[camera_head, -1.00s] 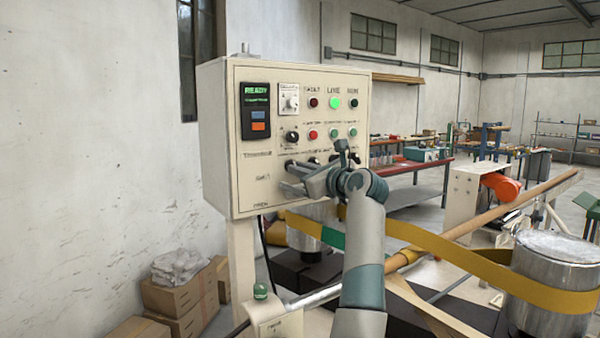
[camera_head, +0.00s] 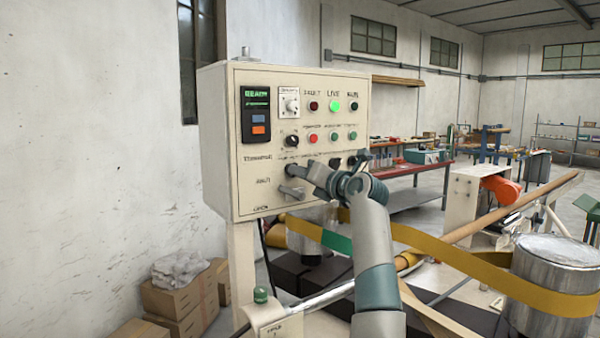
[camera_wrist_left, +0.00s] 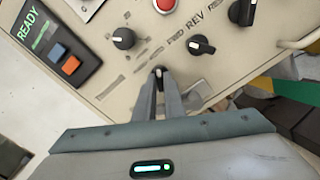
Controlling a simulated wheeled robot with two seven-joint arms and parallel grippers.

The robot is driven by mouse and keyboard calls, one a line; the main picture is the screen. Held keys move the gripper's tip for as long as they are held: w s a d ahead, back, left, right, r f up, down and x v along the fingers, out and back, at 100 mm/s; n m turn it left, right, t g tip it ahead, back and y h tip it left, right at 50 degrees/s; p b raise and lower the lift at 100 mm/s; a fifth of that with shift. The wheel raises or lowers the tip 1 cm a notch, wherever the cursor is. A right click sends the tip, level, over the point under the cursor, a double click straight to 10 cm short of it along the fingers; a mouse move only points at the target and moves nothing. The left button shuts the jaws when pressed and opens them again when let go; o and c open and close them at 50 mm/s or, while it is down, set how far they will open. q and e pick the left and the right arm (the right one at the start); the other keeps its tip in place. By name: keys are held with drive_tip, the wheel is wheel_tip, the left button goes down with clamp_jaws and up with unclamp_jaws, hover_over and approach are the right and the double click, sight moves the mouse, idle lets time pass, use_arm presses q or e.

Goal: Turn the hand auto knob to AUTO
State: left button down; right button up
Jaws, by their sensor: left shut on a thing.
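A beige control panel (camera_head: 245,205) stands upright in the head view, with rows of lamps, buttons and black knobs. My left gripper (camera_head: 291,170) is at the left end of the lower knob row. In the left wrist view my gripper (camera_wrist_left: 160,76) is shut on a small dark knob (camera_wrist_left: 159,70) with a pale mark; I take it as the hand auto knob. The fingers hide most of it, and its label is not readable. My right gripper is not in view.
A black selector knob (camera_wrist_left: 123,38) sits close by, and another knob (camera_wrist_left: 201,45) is beside the FWD and REV labels. A red button (camera_wrist_left: 165,4) is above them. A READY display (camera_head: 256,112) is at upper left. A yellow belt (camera_head: 450,262) runs to the right.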

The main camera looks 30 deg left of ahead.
use_arm(q)
drive_tip(key=shift+m, duration=0.5)
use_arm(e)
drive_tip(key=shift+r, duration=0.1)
use_arm(q)
drive_tip(key=c, duration=1.8)
unclamp_jaws()
drive_tip(key=shift+c, duration=0.2)
drive_tip(key=shift+d, duration=0.1)
